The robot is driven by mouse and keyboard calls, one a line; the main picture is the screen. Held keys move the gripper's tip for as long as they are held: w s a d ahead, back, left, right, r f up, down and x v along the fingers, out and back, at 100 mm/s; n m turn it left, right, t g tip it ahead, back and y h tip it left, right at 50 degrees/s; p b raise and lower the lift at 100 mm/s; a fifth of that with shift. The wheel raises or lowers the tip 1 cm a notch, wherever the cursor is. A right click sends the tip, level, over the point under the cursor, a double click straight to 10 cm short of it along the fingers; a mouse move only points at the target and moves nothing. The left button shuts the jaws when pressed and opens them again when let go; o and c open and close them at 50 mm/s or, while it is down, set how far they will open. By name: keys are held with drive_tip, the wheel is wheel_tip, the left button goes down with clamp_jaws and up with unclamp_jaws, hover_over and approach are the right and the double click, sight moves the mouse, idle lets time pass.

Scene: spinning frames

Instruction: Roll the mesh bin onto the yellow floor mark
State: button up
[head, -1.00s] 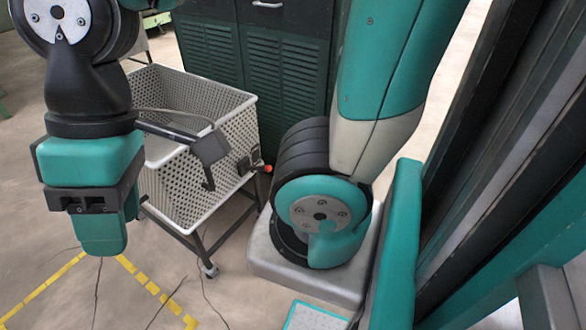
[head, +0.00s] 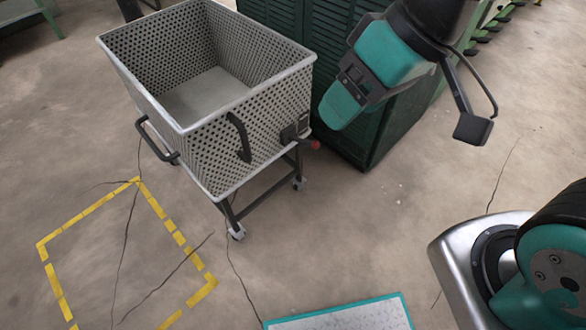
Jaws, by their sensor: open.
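The mesh bin (head: 268,122) is a light grey perforated tub on a dark wheeled frame, upright and empty. It has a black handle (head: 158,142) on its left side, another (head: 240,136) on the near face, and a red knob (head: 314,144) at the near right corner. The yellow floor mark (head: 180,239) is a dashed outline left of and nearer than the bin; the bin stands outside it. My gripper (head: 341,106) is open and empty, just right of the bin in the picture, above the floor and apart from the handles. One finger hides the other.
A dark green louvred cabinet (head: 372,140) stands close behind and right of the bin. A pale plate with teal edging (head: 340,318) is at the bottom. Thin dark cracks run over the floor.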

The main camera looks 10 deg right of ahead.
drive_tip(key=w+a+f+m+t+y+b, duration=0.1)
drive_tip(key=w+a+f+t+b, duration=0.2)
drive_tip(key=w+f+b, duration=0.6)
drive_tip(key=w+a+f+m+t+b, duration=0.15)
drive_tip(key=w+f+t+b, duration=0.35)
drive_tip(key=f, duration=0.9)
drive_tip(key=n+t+y+b, duration=0.3)
drive_tip(key=t+y+b, duration=0.15)
drive_tip(key=b, duration=0.55)
approach(248, 148)
drive_tip(key=shift+t+h, duration=0.25)
drive_tip(key=shift+t, duration=0.2)
drive_tip(key=p+x, duration=0.4)
drive_tip(key=x, duration=0.4)
drive_tip(key=shift+w+a, duration=0.1)
drive_tip(key=shift+a, duration=0.25)
drive_tip(key=w+p, duration=0.1)
drive_tip(key=p, duration=0.1)
drive_tip(key=shift+a+p, duration=0.35)
drive_tip(key=shift+w+a+f+p, duration=0.2)
drive_tip(key=shift+w+f+p, duration=0.1)
drive_tip(key=shift+w+p, duration=0.2)
drive_tip(key=shift+s, duration=0.1)
drive_tip(key=c, duration=1.2)
